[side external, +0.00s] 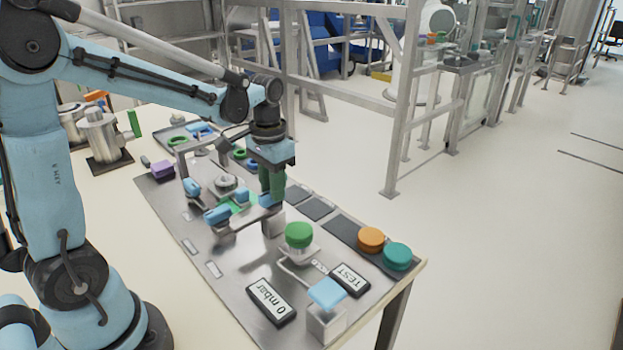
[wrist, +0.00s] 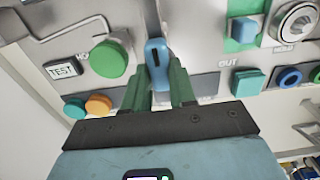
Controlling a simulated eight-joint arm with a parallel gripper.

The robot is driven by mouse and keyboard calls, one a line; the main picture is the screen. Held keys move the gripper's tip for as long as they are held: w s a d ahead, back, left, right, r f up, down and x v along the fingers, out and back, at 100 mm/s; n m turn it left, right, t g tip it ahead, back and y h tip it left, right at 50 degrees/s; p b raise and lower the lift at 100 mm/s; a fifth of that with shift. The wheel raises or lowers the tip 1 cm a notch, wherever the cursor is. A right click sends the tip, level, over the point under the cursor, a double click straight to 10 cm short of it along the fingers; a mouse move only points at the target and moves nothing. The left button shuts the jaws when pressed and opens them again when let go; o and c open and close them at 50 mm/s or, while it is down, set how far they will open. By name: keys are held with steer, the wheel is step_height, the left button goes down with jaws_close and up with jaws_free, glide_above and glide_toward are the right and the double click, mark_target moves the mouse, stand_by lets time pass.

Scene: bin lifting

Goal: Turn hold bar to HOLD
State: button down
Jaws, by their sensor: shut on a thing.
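A light blue bar handle (wrist: 157,52) with a dark mark stands between my green fingertips in the wrist view. In the side view the bar (side external: 268,200) is partly covered by the fingers, on a grey mount on the metal panel. My gripper (side external: 271,192) points down at the panel there. In the wrist view my gripper (wrist: 158,80) is shut on the bar, one finger on each side. The small panel labels near it are too blurred or covered to read fully.
A green knob (side external: 298,235) stands close beside the bar. Orange (side external: 370,239) and teal (side external: 397,256) buttons, a TEST plate (side external: 350,280), a "0 mbar" display (side external: 271,302) and a light blue block (side external: 327,293) lie toward the near end. More blue handles (side external: 217,214) stand left of my gripper.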

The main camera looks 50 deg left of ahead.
steer(key=shift+n, duration=0.4)
steer(key=n, duration=0.3)
steer(key=shift+n, duration=0.4)
steer(key=n, duration=1.3)
steer(key=shift+n, duration=0.3)
steer(key=c, duration=0.9)
jaws_free()
